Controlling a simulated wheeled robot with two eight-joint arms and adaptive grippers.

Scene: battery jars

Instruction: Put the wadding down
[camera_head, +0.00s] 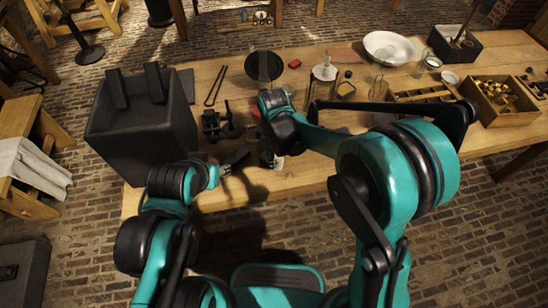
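I cannot pick out the wadding with certainty. A small white thing (278,163) shows near the table's front edge, just right of my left gripper; it is too small to identify. My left gripper (234,164) is low over the front left of the table, pointing right, with its dark fingers seemingly spread; nothing clear shows between them. My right arm reaches across the table to the left, and its wrist is over the table's middle left. The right gripper's fingertips are hidden or too dark to make out, so I cannot tell whether they hold anything.
A wooden table (315,178) carries a dark open box (140,135) at left, a black clamp-like device (217,125), a round black pan (264,66), a white basin (390,47) and a wooden crate (505,116) at right. A white cloth (32,165) hangs on a wooden stand at far left.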

